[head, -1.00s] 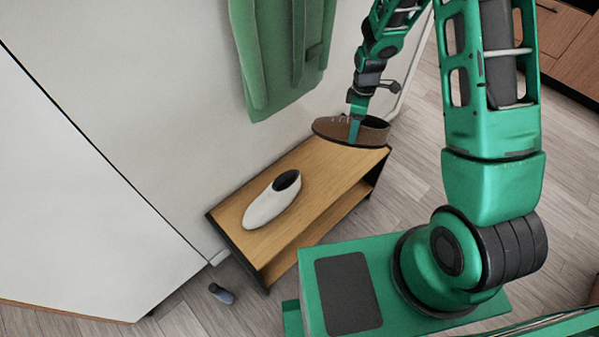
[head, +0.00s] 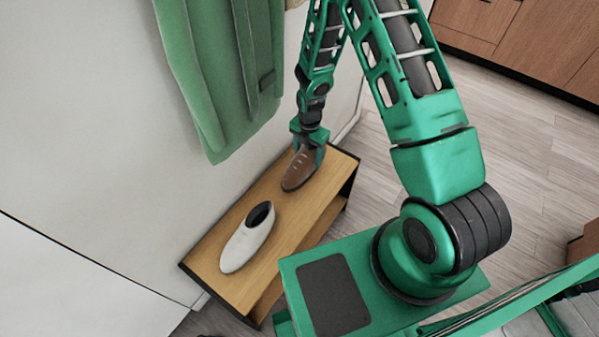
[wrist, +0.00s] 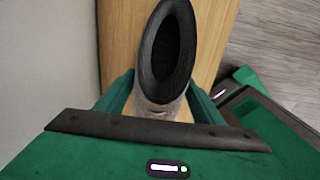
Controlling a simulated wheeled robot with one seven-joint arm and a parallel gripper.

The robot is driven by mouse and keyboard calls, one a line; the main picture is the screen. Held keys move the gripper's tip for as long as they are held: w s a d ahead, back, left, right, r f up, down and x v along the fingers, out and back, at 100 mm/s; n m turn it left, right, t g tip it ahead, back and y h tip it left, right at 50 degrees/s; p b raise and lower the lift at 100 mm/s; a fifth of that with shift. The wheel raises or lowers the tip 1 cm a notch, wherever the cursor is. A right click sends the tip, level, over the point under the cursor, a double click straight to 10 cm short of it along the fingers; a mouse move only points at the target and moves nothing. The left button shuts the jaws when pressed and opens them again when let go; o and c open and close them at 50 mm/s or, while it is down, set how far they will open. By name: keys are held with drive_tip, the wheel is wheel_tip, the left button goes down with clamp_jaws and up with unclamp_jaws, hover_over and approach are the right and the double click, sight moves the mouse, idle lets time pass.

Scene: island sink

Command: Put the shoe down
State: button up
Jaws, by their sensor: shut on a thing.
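A brown lace-up shoe (head: 298,172) is at the far end of the wooden bench (head: 315,205), its toe pointing toward the front left. My gripper (head: 309,150) is shut on it from above, near the heel. In the wrist view the shoe's dark opening (wrist: 168,48) faces me, and its heel end sits between my two fingers (wrist: 160,104). The shoe is over the bench top; I cannot tell whether its sole touches the wood. A white slip-on shoe (head: 248,238) rests on the nearer part of the bench.
A green garment (head: 215,75) hangs on the white wall (head: 120,130) above the bench. The bench top is bare between the two shoes and at its near left end. Wooden cabinets (head: 540,45) stand at the back right, with open floor before them.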

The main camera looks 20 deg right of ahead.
sight(308, 149)
wheel_tip(308, 149, down, 6)
drive_tip(key=shift+a+r, duration=0.1)
drive_tip(key=shift+r, duration=0.05)
idle(0.3)
drive_tip(key=o, duration=1.2)
drive_tip(key=shift+o, duration=0.2)
wheel_tip(308, 149, up, 12)
drive_tip(key=shift+r, duration=0.1)
